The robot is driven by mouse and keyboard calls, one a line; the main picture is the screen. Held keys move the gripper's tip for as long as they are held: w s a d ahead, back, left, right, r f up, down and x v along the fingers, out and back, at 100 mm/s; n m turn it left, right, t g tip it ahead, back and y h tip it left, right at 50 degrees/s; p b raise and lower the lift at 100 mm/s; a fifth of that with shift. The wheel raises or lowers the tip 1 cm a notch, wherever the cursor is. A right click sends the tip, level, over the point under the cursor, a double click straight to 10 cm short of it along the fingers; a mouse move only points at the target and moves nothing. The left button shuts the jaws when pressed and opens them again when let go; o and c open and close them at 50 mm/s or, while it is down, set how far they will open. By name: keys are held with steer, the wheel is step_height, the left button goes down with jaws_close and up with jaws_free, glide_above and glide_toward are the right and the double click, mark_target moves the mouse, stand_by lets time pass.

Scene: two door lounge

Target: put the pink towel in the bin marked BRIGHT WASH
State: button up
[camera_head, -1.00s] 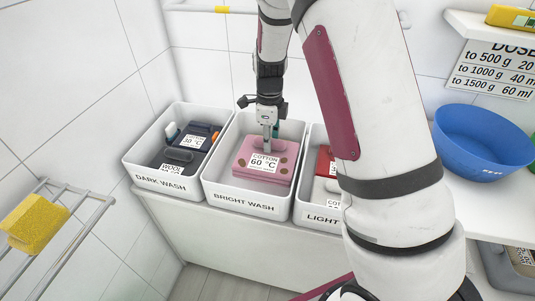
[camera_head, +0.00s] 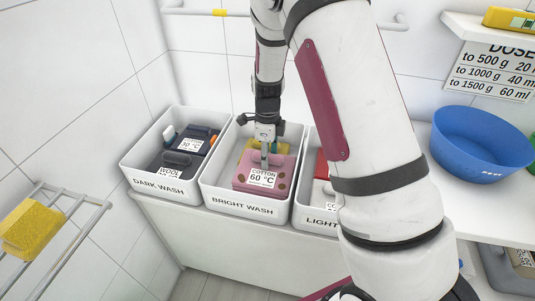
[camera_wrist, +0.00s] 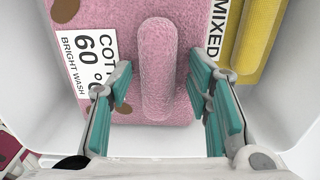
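The pink towel (camera_head: 243,178), with brown spots and a label reading COTTON 60 °C, lies inside the white bin marked BRIGHT WASH (camera_head: 216,202). In the wrist view the towel (camera_wrist: 110,18) has a raised pink ridge along its middle, and its label also reads BRIGHT WASH. My gripper (camera_wrist: 160,95) is open, with one finger on each side of the ridge and a gap visible on both sides. In the head view my gripper (camera_head: 266,158) points down into the bin, right over the towel.
A yellow item (camera_wrist: 258,40) marked MIXED lies beside the towel in the same bin. The DARK WASH bin (camera_head: 138,178) stands left, holding dark items. The LIGHT bin (camera_head: 318,222) stands right, partly hidden by my arm. A blue bowl (camera_head: 480,150) sits further right.

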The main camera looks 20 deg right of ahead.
step_height(320, 180, up, 12)
steer(key=p, duration=0.1)
steer(key=s+a+r+n+y, duration=0.1)
steer(key=s+a+r+n, duration=0.1)
steer(key=s+r+n, duration=0.55)
steer(key=s+r+n+t, duration=0.1)
steer(key=s+r+n, duration=0.2)
steer(key=s+n, duration=0.6)
steer(key=s+a+r+n+t+h, duration=0.1)
steer(key=s+r+n, duration=0.3)
steer(key=s, duration=1.3)
steer(key=n, duration=0.4)
steer(key=shift+s+a+r+n+t, duration=0.15)
steer(key=shift+a+r+n+t, duration=0.1)
steer(key=shift+n+t, duration=0.15)
